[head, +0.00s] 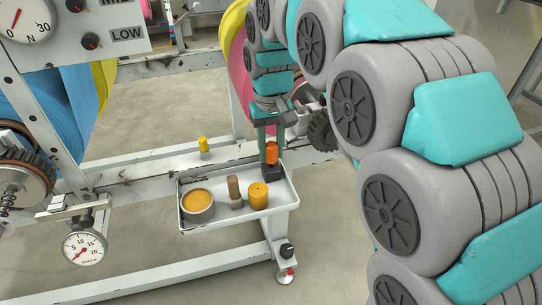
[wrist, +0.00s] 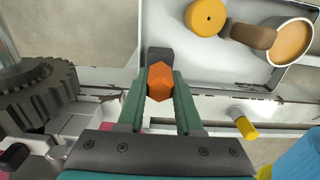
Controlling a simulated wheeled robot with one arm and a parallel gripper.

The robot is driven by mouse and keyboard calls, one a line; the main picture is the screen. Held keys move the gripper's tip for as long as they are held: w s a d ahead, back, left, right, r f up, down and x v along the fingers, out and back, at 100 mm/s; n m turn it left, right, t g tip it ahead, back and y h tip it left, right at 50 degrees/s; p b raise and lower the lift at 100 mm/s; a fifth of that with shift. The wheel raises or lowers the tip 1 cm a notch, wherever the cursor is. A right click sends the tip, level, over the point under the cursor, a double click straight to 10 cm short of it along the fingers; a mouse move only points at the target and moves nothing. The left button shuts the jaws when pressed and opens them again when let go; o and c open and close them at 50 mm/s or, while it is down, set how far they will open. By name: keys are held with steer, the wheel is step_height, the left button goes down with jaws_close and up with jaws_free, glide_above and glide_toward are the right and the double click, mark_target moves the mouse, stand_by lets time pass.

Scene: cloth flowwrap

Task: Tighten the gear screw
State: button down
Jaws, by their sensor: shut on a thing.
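My gripper (wrist: 160,84) points down over the tray's back right corner, its green fingers shut on an orange faceted handle (wrist: 160,80). In the head view the orange handle (head: 271,151) is upright above a dark block (head: 271,175) at the tray corner. Whether it still sits in the block, I cannot tell. Any shaft below the handle is hidden. A dark toothed gear (head: 322,131) is on the machine just right of my gripper; it also shows at the left of the wrist view (wrist: 45,98). Its screw cannot be made out. Another gear (head: 22,185) is at the far left.
The white tray (head: 226,223) holds a bowl of orange contents (head: 197,205), a brown rounded piece (head: 234,192) and a yellow-orange cylinder (head: 258,195). A yellow-capped peg (head: 203,145) stands on the frame rail. Dial gauges and coloured rolls surround the frame.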

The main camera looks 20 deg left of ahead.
mark_target(271, 144)
steer(key=shift+r+p, duration=0.55)
steer(key=shift+r, duration=1.05)
steer(key=c, duration=1.2)
jaws_free()
jaws_close()
